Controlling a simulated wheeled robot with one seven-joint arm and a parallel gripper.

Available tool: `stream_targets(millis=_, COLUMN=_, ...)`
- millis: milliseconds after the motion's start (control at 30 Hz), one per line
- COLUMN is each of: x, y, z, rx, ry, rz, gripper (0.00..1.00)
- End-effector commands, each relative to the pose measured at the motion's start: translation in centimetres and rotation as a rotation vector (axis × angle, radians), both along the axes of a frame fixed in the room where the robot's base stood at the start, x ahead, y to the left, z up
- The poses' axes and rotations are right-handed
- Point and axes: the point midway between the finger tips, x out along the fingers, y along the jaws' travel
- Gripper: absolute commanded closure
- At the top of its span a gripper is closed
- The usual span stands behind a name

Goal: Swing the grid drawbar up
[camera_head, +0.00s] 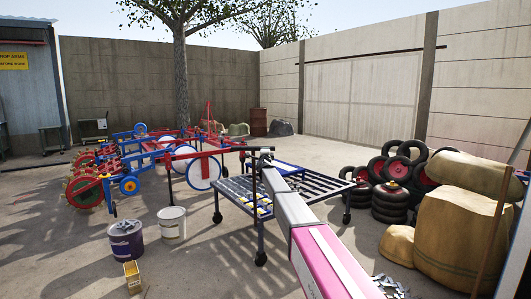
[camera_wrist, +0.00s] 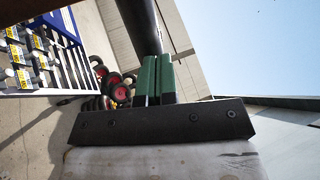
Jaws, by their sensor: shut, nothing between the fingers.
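A dark round bar (camera_wrist: 138,25), which may be the drawbar, runs down from the top of the wrist view to the tips of my gripper (camera_wrist: 157,57). The green fingers are together with nothing between them. Whether they touch the bar or sit just before it I cannot tell. My arm hides part of the area.
A wheeled rack (camera_head: 325,187) with slats and small labelled parts stands under my arm. A purple bucket (camera_head: 126,246), a white bucket (camera_head: 172,230) and a yellow box (camera_head: 133,281) stand left. Tyres (camera_head: 390,200) and sacks (camera_head: 450,220) fill the right.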

Motion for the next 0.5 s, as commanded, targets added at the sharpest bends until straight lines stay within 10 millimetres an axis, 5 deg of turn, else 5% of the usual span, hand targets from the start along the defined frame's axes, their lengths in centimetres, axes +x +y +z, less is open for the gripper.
stream_targets(millis=267, x=-3.4, y=-0.3, z=-0.2, rx=-0.001, ry=0.000, rz=-0.001, gripper=1.00)
stream_targets(millis=500, x=-8.5, y=-0.1, z=-0.6, rx=0.001, ry=0.000, rz=-0.001, gripper=1.00)
